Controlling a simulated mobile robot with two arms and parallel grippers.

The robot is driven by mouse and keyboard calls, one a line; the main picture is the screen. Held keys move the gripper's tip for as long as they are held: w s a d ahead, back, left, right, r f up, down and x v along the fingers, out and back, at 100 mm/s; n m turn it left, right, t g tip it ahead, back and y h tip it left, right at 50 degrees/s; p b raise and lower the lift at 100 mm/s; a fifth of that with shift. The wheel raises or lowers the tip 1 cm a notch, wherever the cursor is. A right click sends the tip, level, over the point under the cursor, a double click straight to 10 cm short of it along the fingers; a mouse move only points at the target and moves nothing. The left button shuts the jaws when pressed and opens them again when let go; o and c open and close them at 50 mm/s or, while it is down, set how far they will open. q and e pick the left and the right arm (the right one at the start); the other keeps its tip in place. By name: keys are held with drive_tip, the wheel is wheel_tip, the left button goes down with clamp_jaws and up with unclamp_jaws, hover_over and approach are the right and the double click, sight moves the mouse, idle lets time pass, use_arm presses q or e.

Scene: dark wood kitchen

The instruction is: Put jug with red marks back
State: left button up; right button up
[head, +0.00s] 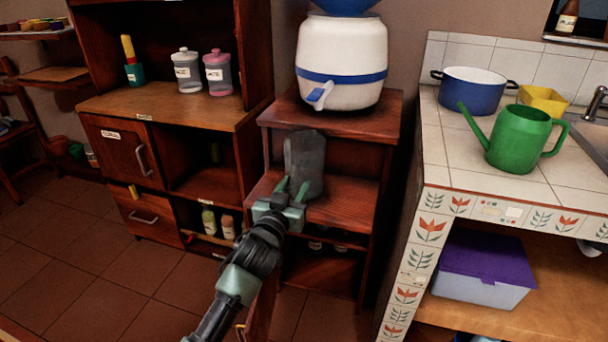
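A dark grey, see-through jug (304,160) stands on the middle shelf of the small wooden stand, below the water dispenser. I cannot make out red marks on it from here. My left gripper (292,187) is at the front of this shelf, just before the lower part of the jug. Its two green fingers are apart, and I see nothing clearly clamped between them. Whether a finger touches the jug is hard to tell. My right gripper is not in view.
The white and blue water dispenser (341,62) stands on top of the stand. A cabinet (160,108) with two lidded jars is at left. The tiled counter at right holds a green watering can (517,137) and a blue pot (472,90). A purple-lidded box (484,270) is underneath.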

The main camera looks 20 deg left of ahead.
use_arm(q)
clamp_jaws()
idle(1.4)
